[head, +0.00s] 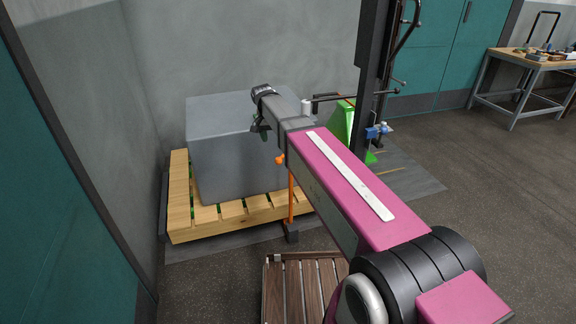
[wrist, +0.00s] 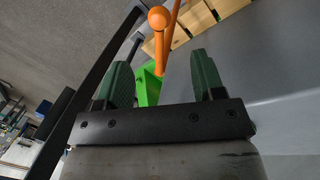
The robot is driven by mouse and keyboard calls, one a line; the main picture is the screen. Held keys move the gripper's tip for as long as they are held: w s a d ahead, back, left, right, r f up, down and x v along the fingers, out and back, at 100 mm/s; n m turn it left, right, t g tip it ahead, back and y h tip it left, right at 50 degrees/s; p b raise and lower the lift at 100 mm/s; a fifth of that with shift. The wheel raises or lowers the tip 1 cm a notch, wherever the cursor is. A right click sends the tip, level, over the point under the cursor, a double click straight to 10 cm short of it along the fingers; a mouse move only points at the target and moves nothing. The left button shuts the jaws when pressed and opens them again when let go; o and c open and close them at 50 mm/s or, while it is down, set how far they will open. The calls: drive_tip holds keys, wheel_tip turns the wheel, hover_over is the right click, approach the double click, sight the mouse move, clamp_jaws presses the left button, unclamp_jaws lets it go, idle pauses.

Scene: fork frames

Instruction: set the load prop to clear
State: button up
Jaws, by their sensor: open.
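The load prop appears to be the orange post (head: 291,195), which stands at the pallet's front edge with its foot in a dark block (head: 291,233). An orange knob (head: 280,159) shows near its top, just below my arm. In the wrist view the orange knob (wrist: 160,18) and rod lie beyond the fingertips, roughly between them. My gripper (wrist: 160,62) is open with nothing between its dark green fingers. In the head view my gripper (head: 259,128) is over the grey block, partly hidden by my wrist. My arm covers part of the prop's upper end.
A large grey block (head: 230,150) sits on a wooden pallet (head: 235,213) against the wall. A black mast (head: 370,70) and a green part (head: 342,122) stand right of it. A slatted wooden platform (head: 295,285) is in front. Open floor lies to the right.

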sight(278, 159)
drive_tip(key=f, duration=0.3)
drive_tip(key=d+f, duration=0.1)
drive_tip(key=f, duration=0.3)
drive_tip(key=d+f, duration=0.1)
drive_tip(key=f, duration=0.2)
drive_tip(key=shift+s+f, duration=0.3)
drive_tip(key=shift+s, duration=0.05)
drive_tip(key=shift+c, duration=0.3)
